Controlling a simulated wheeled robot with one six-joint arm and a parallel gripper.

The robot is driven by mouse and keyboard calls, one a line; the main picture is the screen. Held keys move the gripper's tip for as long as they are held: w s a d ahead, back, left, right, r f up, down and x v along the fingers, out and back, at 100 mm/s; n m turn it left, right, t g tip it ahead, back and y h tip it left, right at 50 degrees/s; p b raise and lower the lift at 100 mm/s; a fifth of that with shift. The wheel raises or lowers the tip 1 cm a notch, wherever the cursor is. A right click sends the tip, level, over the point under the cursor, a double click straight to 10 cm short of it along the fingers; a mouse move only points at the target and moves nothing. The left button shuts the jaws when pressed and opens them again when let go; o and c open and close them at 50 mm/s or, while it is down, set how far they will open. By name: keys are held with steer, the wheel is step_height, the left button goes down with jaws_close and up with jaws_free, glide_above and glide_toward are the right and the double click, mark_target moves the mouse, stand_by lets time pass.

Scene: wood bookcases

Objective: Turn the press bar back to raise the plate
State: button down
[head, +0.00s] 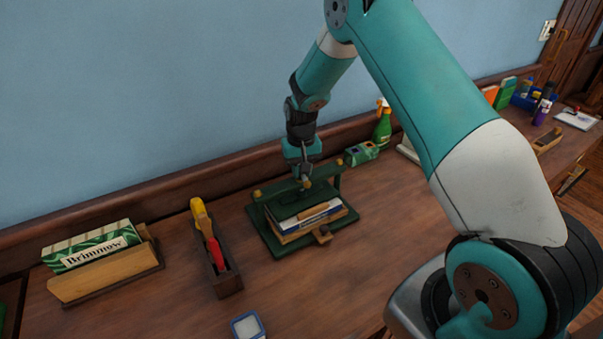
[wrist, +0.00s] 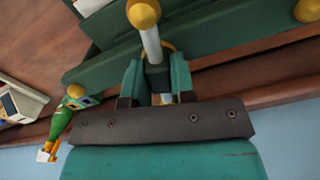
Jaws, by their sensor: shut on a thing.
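My gripper (head: 303,169) points down above the beam's middle. In the wrist view my gripper (wrist: 155,80) is shut on the press bar (wrist: 152,45), a pale metal rod with a brass ball on its end. The ball also shows just below the fingers in the head view. The fingers partly hide the bar. The exact gap between plate and books is unclear.
A green spray bottle (head: 382,125) and a small green device (head: 361,153) stand behind the press at right. A holder with a yellow-and-red tool (head: 208,233) and a Brimmow box (head: 93,246) are at left. The bench front is mostly clear.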

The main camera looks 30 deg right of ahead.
steer(key=n+b, duration=0.2)
steer(key=n, duration=0.4)
steer(key=shift+n, duration=0.3)
steer(key=n+b, duration=0.1)
steer(key=n, duration=0.5)
stand_by(0.4)
steer(key=c, duration=1)
jaws_free()
steer(key=shift+o, duration=0.2)
step_height(320, 180, up, 18)
steer(key=b, duration=0.3)
steer(key=shift+f, duration=0.25)
